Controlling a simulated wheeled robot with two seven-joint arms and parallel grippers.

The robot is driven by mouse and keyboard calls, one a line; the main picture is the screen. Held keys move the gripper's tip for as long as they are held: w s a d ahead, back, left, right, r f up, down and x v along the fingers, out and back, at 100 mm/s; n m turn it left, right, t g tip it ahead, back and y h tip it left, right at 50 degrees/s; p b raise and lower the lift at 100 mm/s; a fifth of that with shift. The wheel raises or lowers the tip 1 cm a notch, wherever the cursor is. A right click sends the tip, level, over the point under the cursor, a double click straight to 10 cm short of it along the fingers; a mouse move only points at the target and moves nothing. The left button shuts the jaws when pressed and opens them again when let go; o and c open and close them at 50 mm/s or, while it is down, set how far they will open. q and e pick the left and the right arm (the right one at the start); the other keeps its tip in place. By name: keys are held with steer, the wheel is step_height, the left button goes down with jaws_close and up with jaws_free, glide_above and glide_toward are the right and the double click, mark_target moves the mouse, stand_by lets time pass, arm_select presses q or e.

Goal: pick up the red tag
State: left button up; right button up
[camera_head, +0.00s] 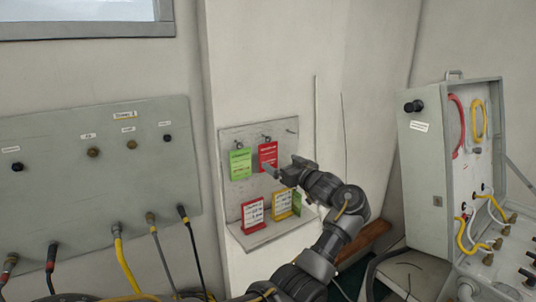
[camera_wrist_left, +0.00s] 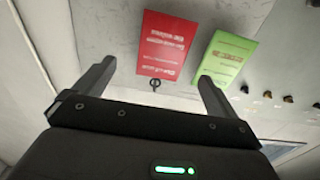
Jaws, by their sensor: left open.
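A red tag (camera_head: 268,154) hangs from a hook on the upper right of a grey tag board (camera_head: 226,205) on the wall. In the left wrist view the red tag (camera_wrist_left: 166,46) appears upside down, with a dark ring (camera_wrist_left: 155,84) at its hung edge. A green tag (camera_head: 240,163) hangs beside it, also in the wrist view (camera_wrist_left: 230,57). My left gripper (camera_head: 272,168) is open and empty in front of the red tag's lower part. In the wrist view its fingers (camera_wrist_left: 157,72) are spread; the red tag shows between and beyond them. My right gripper is not in view.
Below, a ledge holds another red card (camera_head: 252,215), a yellow card (camera_head: 282,205) and a green card (camera_head: 296,203). A grey panel (camera_head: 95,175) with hoses stands left. An open grey case (camera_head: 424,170) with coloured hoses stands right.

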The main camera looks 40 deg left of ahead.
mark_target(269, 155)
arm_select(q)
steer(key=p+x, duration=0.1)
steer(key=x, duration=0.1)
steer(key=p+x, duration=0.2)
steer(key=x, duration=0.1)
steer(key=shift+s, duration=0.2)
steer(key=shift+w+a, duration=0.15)
steer(key=shift+a, duration=0.3)
steer(key=shift+f, duration=0.1)
steer(key=shift+c, duration=0.5)
steer(key=c, duration=1)
